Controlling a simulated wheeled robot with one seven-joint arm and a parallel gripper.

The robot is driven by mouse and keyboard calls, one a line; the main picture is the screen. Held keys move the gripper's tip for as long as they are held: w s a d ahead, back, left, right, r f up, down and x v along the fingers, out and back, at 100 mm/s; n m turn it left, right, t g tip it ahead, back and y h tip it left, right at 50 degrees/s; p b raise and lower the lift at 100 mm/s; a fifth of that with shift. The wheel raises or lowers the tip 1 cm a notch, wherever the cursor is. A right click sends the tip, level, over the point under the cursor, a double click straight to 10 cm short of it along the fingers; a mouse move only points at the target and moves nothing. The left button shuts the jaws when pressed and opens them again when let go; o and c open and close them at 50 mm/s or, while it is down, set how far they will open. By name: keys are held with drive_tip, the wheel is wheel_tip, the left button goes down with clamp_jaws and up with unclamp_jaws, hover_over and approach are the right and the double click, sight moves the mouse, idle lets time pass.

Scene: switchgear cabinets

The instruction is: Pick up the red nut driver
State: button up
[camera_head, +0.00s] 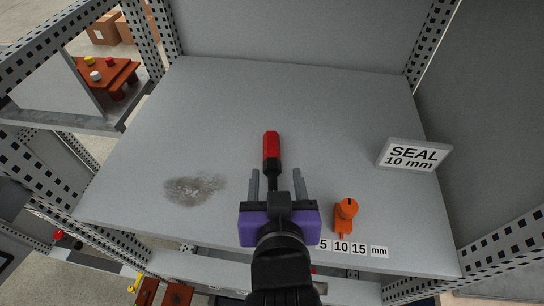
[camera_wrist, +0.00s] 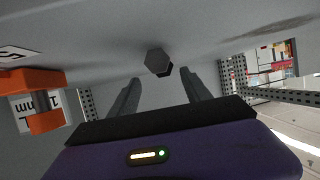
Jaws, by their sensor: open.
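The red nut driver (camera_head: 272,146) is on the grey shelf, with its red handle away from me and its dark shaft pointing back toward my gripper (camera_head: 276,175). In the head view the shaft lines up between my two grey fingers, and the handle is beyond their tips. My gripper is open and empty. In the wrist view a dark hexagonal end (camera_wrist: 157,62), apparently the driver's, faces the camera just beyond and between the fingertips (camera_wrist: 163,76). The red handle is hidden there. I cannot tell whether the fingers touch the driver.
An orange tool (camera_head: 345,213) is right of my gripper, near a strip of size labels (camera_head: 350,246). A "SEAL 10 mm" sign (camera_head: 413,156) stands farther right. A grey smudge (camera_head: 193,189) marks the shelf at left. Perforated posts (camera_head: 142,35) frame the cabinet. The shelf's back is clear.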

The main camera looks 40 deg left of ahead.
sight(272, 166)
drive_tip(key=x, duration=0.3)
drive_tip(key=shift+w+a+r+p, duration=0.1)
drive_tip(key=shift+a+p, duration=0.3)
drive_tip(key=shift+a, duration=0.1)
drive_tip(key=shift+w+a+f, duration=0.2)
drive_tip(key=shift+w+a, duration=0.05)
drive_tip(key=shift+w, duration=0.1)
clamp_jaws()
